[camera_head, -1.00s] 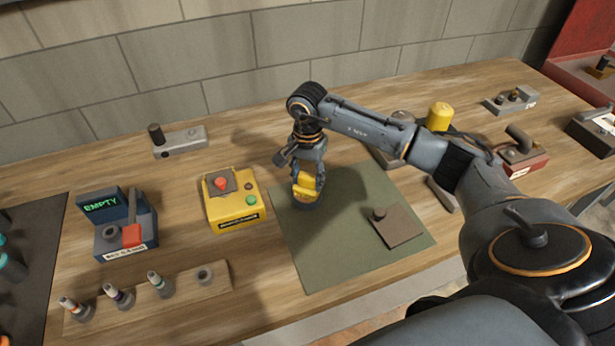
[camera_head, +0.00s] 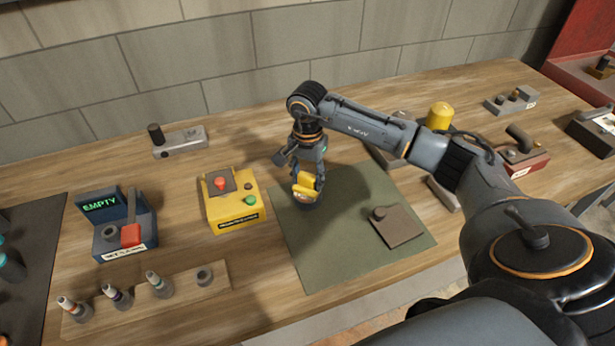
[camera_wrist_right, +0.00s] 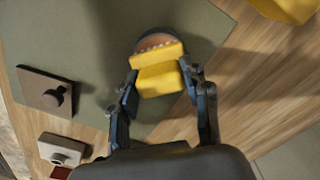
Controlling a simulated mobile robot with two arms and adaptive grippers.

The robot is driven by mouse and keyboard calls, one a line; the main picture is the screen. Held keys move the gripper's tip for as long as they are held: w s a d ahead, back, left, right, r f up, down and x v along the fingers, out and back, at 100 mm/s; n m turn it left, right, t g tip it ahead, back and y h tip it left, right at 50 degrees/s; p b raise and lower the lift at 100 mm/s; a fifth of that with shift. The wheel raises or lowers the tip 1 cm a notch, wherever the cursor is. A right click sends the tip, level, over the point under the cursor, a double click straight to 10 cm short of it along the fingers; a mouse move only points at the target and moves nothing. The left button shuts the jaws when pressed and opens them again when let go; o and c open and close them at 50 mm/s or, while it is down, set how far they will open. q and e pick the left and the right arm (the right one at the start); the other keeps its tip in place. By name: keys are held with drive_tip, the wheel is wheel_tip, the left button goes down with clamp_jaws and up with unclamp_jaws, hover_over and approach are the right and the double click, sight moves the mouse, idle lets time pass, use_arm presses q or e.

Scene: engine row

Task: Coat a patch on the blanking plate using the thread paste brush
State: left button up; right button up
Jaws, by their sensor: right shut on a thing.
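My right gripper (camera_head: 308,186) is shut on a yellow block, which I take to be the thread paste brush (camera_head: 304,187). In the right wrist view the brush (camera_wrist_right: 158,70) sits between the fingertips (camera_wrist_right: 160,82), with a row of pale bristles at its far edge. A dark round dish (camera_wrist_right: 176,40) with a brown inside lies right under the bristles; whether they touch it, I cannot tell. The blanking plate (camera_head: 404,228), a flat brown square with a knob, lies on the green mat to the right. It also shows in the wrist view (camera_wrist_right: 40,90), apart from the gripper.
The green mat (camera_head: 330,262) has bare room between gripper and plate. A yellow button box (camera_head: 228,211) stands left of the mat. Further left are a blue device reading EMPTY (camera_head: 104,203) and a wooden rack (camera_head: 218,273) with several small pieces. Grey blocks stand behind.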

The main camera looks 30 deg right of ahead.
sight(308, 175)
drive_tip(key=shift+s, duration=0.1)
idle(0.3)
drive_tip(key=shift+r+p, duration=1.7)
drive_tip(key=shift+r, duration=1.8)
